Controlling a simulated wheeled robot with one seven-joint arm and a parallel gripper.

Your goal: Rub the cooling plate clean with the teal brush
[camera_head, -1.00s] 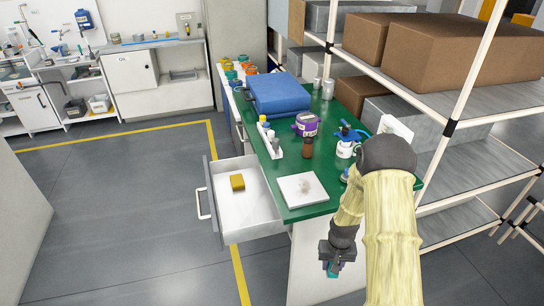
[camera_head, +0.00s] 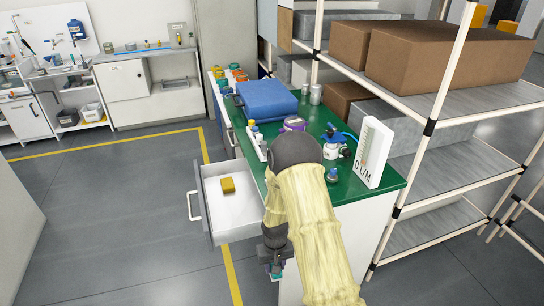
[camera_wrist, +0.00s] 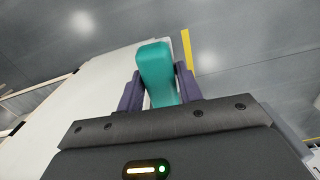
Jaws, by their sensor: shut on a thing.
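My gripper (camera_head: 276,268) hangs low in front of the near end of the green-topped bench (camera_head: 338,191), below its top and near the open drawer. In the wrist view its dark fingers are shut on the teal brush (camera_wrist: 156,70). Only the brush's smooth teal body shows there; its bristles cannot be made out. The cooling plate does not show now; my arm covers the part of the bench top where a white plate with a greyish smudge lay earlier.
An open drawer (camera_head: 209,226) with a yellow block (camera_head: 228,185) sticks out at the bench's left. Shelving is at right.

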